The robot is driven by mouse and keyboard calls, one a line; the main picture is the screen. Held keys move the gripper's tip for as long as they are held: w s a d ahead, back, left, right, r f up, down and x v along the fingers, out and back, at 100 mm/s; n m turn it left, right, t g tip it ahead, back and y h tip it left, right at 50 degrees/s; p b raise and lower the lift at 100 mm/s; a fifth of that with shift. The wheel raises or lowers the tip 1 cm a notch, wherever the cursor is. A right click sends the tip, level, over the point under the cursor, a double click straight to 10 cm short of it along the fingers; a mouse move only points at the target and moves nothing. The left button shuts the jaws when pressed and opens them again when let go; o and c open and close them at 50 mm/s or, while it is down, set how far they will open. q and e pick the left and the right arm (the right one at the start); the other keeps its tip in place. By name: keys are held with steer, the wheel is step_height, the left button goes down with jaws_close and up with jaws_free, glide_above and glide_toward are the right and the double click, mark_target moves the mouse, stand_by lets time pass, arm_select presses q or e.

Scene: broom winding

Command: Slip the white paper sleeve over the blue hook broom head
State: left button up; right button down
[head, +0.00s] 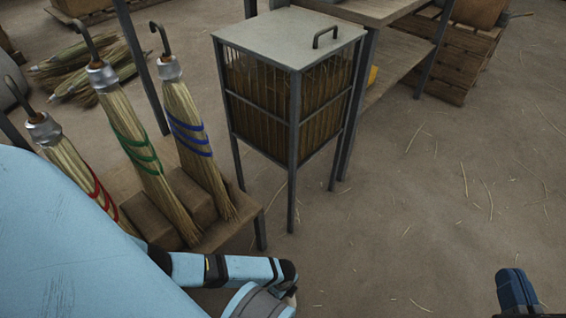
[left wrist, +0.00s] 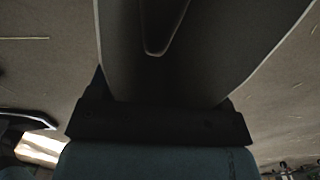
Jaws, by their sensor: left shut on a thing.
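The blue hook broom head (head: 190,135) leans hook-up at the right of a row of three, with blue bands around its bristles and a metal collar under its hook. My left gripper (left wrist: 160,120) shows in the left wrist view, shut on a broad sheet (left wrist: 215,60) with pale edges. The sheet looks dark in shadow and appears to be the white paper sleeve; its opening cannot be made out. In the head view neither the sleeve nor my left fingertips show. My right gripper (head: 517,290) is at the lower right, away from the brooms; its jaw opening is unclear.
A green-banded broom (head: 135,140) and a red-banded broom (head: 70,160) stand left of the blue one on a wooden stand (head: 222,236). A wire cage with a grey lid (head: 270,36) stands right of them.

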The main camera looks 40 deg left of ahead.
arm_select(q)
steer(key=shift+f, duration=0.15)
steer(key=o, duration=0.9)
arm_select(e)
steer(key=shift+w, duration=0.1)
arm_select(q)
step_height(320, 180, up, 14)
steer(key=p, duration=1.3)
steer(key=shift+a, duration=0.35)
arm_select(e)
step_height(320, 180, up, 8)
steer(key=s+m+t+h, duration=0.1)
steer(key=s+m, duration=0.2)
steer(key=m, duration=0.1)
steer(key=shift+a+r+m+t, duration=0.15)
steer(key=shift+a+m+t, duration=0.05)
steer(key=shift+m+t, duration=0.1)
arm_select(q)
steer(key=shift+f, duration=0.15)
